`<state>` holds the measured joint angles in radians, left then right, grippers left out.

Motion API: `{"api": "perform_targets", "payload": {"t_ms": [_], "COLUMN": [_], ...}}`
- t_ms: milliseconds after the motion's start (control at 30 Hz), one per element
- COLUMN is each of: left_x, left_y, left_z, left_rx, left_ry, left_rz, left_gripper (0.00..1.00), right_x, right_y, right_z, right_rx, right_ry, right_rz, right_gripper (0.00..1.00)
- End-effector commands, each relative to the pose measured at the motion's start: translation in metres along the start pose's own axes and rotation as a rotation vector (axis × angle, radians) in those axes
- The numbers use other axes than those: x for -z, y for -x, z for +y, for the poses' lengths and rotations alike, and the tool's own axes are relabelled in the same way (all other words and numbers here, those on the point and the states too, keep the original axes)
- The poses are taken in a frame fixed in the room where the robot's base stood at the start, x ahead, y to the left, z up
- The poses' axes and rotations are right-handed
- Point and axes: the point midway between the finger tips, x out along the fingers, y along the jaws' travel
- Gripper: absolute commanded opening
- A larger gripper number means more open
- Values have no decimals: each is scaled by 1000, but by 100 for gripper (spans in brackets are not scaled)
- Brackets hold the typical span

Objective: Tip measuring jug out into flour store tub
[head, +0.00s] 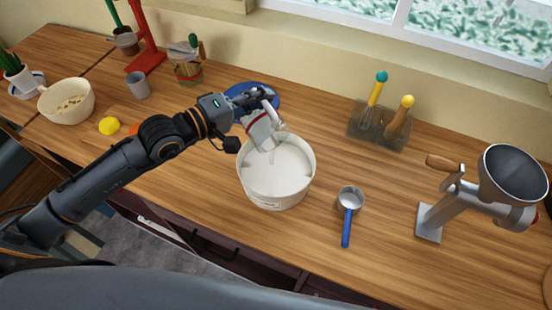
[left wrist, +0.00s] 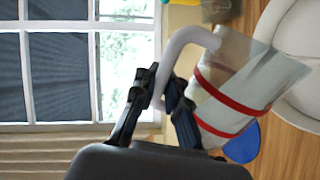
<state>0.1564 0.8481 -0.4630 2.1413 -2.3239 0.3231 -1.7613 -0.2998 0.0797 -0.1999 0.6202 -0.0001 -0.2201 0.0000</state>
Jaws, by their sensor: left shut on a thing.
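The measuring jug (head: 259,130) is whitish and clear with red bands. It is tilted over the back left rim of the flour store tub (head: 246,180), a round white tub with pale contents. My left gripper (head: 262,97) is shut on the jug's handle. In the left wrist view the gripper (left wrist: 160,98) grips the white handle, and the jug (left wrist: 225,105) leans toward the tub (left wrist: 292,45) at the upper right. I cannot tell whether anything is flowing from the jug. My right gripper is not in view.
A blue plate (head: 272,100) lies behind the jug. A blue-handled scoop (head: 348,215) and a metal grinder (head: 450,205) stand to the right. A utensil holder (head: 372,128) is at the back. A cream bowl (head: 66,112), lemon (head: 109,126) and grey cup (head: 138,86) are left.

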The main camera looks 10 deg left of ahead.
Motion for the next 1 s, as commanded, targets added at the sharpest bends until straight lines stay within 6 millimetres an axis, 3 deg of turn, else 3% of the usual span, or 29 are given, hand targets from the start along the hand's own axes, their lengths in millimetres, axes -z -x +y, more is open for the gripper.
{"api": "perform_targets", "payload": {"t_ms": [1000], "left_x": [-15], "left_y": [2], "left_z": [7], "left_rx": [-3], "left_ry": [-109], "left_rz": [14], "left_gripper": [0], "right_x": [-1], "right_y": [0], "right_z": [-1], "right_rx": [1], "right_ry": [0], "right_rz": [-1], "right_gripper": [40]}}
